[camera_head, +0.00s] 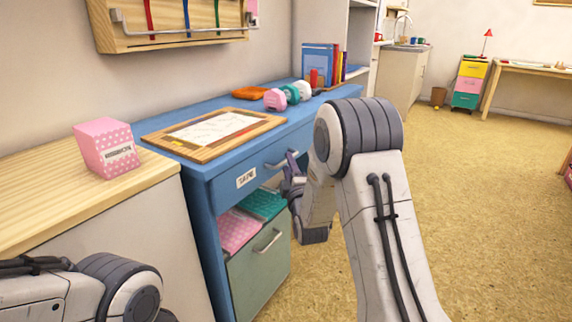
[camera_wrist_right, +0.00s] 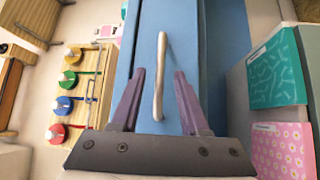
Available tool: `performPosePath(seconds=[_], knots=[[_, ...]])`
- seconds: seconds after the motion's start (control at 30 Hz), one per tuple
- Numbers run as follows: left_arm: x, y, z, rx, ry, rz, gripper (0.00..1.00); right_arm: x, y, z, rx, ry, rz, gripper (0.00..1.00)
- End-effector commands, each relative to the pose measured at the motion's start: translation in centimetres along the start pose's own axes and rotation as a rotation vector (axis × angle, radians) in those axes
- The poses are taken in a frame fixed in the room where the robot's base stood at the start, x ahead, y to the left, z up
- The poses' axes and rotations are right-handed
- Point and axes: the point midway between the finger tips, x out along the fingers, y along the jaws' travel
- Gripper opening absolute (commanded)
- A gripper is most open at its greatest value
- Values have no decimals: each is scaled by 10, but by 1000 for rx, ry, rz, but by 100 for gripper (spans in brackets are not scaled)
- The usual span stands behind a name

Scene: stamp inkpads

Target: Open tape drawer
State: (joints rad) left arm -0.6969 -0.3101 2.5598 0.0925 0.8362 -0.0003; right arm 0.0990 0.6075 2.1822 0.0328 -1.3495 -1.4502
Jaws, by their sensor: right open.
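The tape drawer (camera_head: 264,163) is the blue front under the blue desk top, with a white TAPE label (camera_head: 246,177). It looks shut. Its pale bar handle (camera_head: 283,160) is partly behind my right gripper (camera_head: 292,180) in the head view. In the right wrist view the handle (camera_wrist_right: 160,75) runs between the two purple fingers of my right gripper (camera_wrist_right: 158,92). The fingers are open, with a gap on each side of the handle. Whether the fingertips reach past the bar is hard to tell. My left arm shows at the lower left; its gripper is out of view.
Below the drawer are pink and teal patterned items (camera_head: 262,203) and a grey-green lower drawer (camera_head: 258,265). A pink box (camera_head: 106,148) stands on the wooden cabinet. Open floor lies to the right.

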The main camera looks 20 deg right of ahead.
Motion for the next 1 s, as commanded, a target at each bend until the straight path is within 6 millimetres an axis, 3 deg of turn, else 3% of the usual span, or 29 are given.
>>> performPosePath(seconds=[0.2, 0.53, 0.57, 0.67, 1.0], knots=[[5, 0, 0, 0, 0, 0, 50, 24, -1, 0, 0, 0, -1, 45], [6, 0, 0, 0, 0, 0, 50, 29, 0, 0, 1, 0, -2, 45], [6, 0, 0, 0, 0, 0, 50, 29, 0, 0, 1, 0, -2, 41], [6, 0, 0, 0, 0, 0, 50, 29, 0, 0, 1, 0, -2, 3], [6, 0, 0, 0, 0, 0, 50, 29, 0, 0, 1, 0, -2, 0]])
